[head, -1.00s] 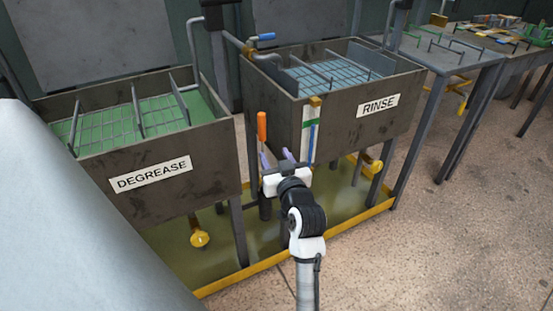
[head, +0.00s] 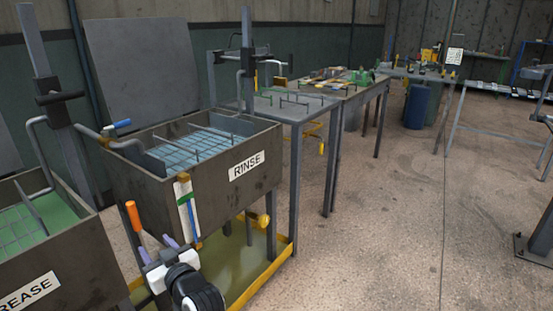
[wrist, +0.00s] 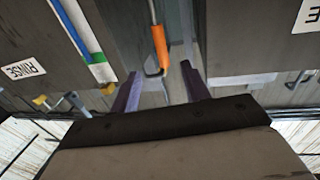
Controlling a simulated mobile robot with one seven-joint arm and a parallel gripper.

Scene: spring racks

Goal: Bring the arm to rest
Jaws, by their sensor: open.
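My gripper (head: 172,245) is at the lower left of the head view, in front of the gap between the two tanks. In the wrist view its two purple fingers (wrist: 160,92) stand apart with nothing held between them. An orange-handled tool (head: 134,216) hangs in that gap; in the wrist view its orange handle (wrist: 160,47) shows beyond the fingers. I cannot tell how far the fingers are from it.
The rinse tank (head: 215,180) stands right of the gripper, with a white, green and blue strip (head: 187,208) on its corner. The degrease tank (head: 60,265) is at left. A yellow-edged drip tray (head: 272,268) lies below. Open floor (head: 390,230) is at right.

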